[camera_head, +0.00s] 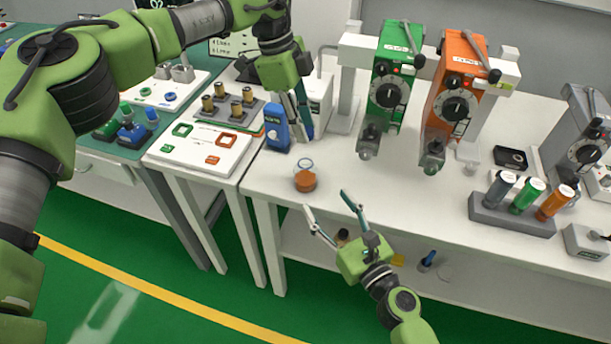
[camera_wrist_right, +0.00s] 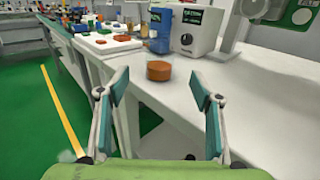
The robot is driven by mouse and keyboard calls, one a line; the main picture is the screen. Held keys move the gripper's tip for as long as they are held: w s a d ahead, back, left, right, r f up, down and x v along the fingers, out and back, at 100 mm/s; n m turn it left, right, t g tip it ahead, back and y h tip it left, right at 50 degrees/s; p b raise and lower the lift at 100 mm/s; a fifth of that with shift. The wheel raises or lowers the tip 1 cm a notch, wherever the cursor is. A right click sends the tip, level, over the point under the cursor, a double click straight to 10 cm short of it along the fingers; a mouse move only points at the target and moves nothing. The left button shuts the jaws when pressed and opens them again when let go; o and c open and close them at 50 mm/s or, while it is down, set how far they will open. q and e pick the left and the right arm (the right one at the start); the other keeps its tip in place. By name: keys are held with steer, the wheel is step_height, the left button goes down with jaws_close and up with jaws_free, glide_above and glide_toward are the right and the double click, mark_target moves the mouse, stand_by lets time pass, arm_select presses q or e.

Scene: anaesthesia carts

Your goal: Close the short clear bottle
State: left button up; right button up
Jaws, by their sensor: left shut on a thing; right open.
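The short clear bottle (camera_head: 305,178) stands upright on the white table near its left front edge, with orange-brown contents and a clear rim on top. In the right wrist view only its orange-brown round part (camera_wrist_right: 159,71) shows plainly, ahead of the fingers. My left gripper (camera_head: 303,132) points down behind the bottle, beside a blue labelled container (camera_head: 277,131). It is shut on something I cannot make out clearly. My right gripper (camera_head: 325,203) is open and empty, in front of the table edge, its fingers spread toward the bottle; it also shows in the right wrist view (camera_wrist_right: 163,110).
Green (camera_head: 388,92) and orange (camera_head: 455,95) dial units stand behind on the right. A rack (camera_head: 510,216) of coloured vials is at the right. A white board (camera_head: 199,150) lies on the left table. The table around the bottle's right side is clear.

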mark_target(311, 180)
arm_select(q)
steer(key=shift+w+f, duration=0.1)
arm_select(e)
steer(key=x, duration=1.2)
jaws_close()
arm_select(q)
steer(key=shift+f, duration=2.45)
steer(key=shift+f, duration=0.1)
steer(key=shift+f, duration=0.8)
